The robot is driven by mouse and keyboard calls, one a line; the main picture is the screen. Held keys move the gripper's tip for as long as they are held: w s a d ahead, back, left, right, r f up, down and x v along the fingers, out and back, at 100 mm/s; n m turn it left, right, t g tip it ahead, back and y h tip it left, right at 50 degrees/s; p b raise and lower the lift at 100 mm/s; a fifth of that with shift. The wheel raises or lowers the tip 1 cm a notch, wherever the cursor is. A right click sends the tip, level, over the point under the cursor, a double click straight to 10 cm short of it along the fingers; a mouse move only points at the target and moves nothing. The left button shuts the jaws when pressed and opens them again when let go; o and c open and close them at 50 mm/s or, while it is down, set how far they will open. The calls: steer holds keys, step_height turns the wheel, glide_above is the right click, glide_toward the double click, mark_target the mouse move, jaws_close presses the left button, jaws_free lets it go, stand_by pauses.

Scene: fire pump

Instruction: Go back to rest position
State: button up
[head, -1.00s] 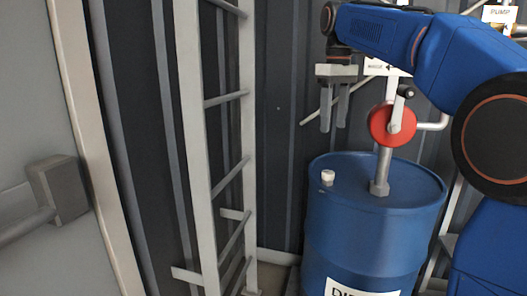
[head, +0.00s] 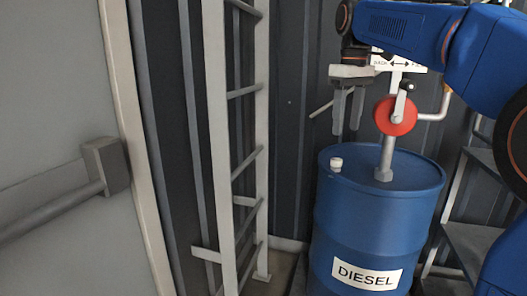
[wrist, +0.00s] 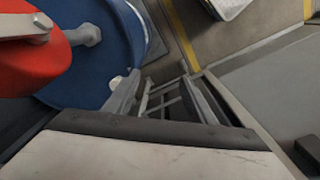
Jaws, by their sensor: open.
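My gripper (head: 347,110) hangs down from my blue arm in the upper right of the head view. Its two grey fingers point down with a small gap between them and nothing held. It is above the blue diesel drum (head: 375,215), left of the red hand pump (head: 396,115) and apart from both in the head view. In the wrist view the red pump (wrist: 30,50) is at the upper left, close to the camera, with the drum top (wrist: 95,60) below it.
A pale ladder (head: 217,130) stands against the dark corrugated wall. A grey door with a push bar (head: 105,165) fills the left. Dark shelving (head: 470,245) is right of the drum. A white cap (head: 336,164) sits on the drum. Floor with yellow lines (wrist: 180,35) shows in the wrist view.

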steer(key=s+d+f+m+t, duration=0.2)
steer(key=s+d+f+m, duration=0.1)
steer(key=s+f, duration=1.2)
steer(key=s+d+f+m+t, duration=0.2)
steer(key=s+d+f+m, duration=0.1)
steer(key=s+f, duration=1.2)
steer(key=shift+s+d+f+m, duration=0.35)
steer(key=shift+f+m, duration=0.15)
steer(key=shift+f, duration=0.1)
